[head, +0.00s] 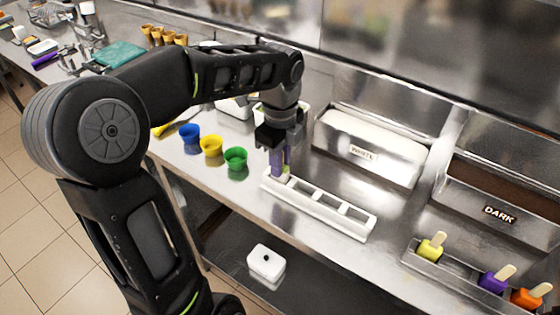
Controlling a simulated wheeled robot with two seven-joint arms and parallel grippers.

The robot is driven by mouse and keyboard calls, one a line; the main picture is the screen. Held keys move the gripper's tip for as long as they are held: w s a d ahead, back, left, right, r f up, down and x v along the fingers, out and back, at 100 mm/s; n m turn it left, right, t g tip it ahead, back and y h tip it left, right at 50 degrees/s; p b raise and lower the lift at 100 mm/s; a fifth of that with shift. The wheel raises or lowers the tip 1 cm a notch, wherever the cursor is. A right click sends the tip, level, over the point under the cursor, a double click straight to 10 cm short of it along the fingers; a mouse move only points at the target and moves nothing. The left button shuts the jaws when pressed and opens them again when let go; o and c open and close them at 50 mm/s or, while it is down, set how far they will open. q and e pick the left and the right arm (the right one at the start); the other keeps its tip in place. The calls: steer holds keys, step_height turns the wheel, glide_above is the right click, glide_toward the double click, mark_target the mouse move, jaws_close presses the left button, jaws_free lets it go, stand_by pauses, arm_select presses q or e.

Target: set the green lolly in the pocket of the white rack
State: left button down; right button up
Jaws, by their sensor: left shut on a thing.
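My left gripper (281,158) points down over the left end of the white rack (318,208). It is shut on a small lolly, mostly hidden between the fingers. What shows around the fingertips is purple, with a small pale green patch low down at the rack. I cannot tell the lolly's full colour or whether it touches the pocket floor. The rack's other pockets, to the right, look empty. A yellow-green lolly (430,248) stands stick up in a steel holder (452,266) at the lower right. My right gripper is not in view.
A purple lolly (492,281) and an orange lolly (528,297) share the steel holder. Blue (189,134), yellow (211,146) and green (235,158) cups stand left of the rack. WHITE (372,148) and DARK (505,205) tubs stand behind. Counter between rack and holder is clear.

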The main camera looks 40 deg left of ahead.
arm_select(q)
steer(key=shift+f+b, duration=0.3)
steer(key=shift+f, duration=0.4)
stand_by(1.0)
steer(key=c, duration=1.2)
jaws_free()
steer(key=shift+c, duration=0.2)
step_height(320, 180, up, 8)
steer(key=shift+f, duration=0.1)
